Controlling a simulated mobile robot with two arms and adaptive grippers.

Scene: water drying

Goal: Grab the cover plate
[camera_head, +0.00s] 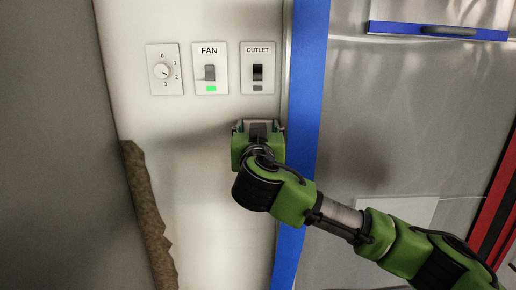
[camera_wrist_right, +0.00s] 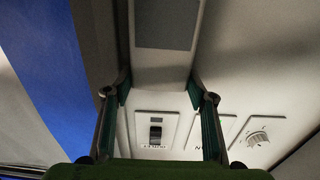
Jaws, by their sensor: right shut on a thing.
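My right gripper (camera_head: 258,128) is at the pale wall, just below the OUTLET switch, beside the blue vertical strip. In the right wrist view, its two fingers (camera_wrist_right: 160,88) stand either side of a pale plate with a grey rectangular panel (camera_wrist_right: 166,24), which I take as the cover plate. The fingers are shut on its side edges. In the head view the gripper hides most of this plate. My left gripper is not in view.
Above the gripper are the OUTLET switch (camera_head: 258,72), the FAN switch (camera_head: 210,72) with a green light, and a dial (camera_head: 164,70). The blue strip (camera_head: 306,110) runs close on the right. A brown ragged edge (camera_head: 148,215) is lower left.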

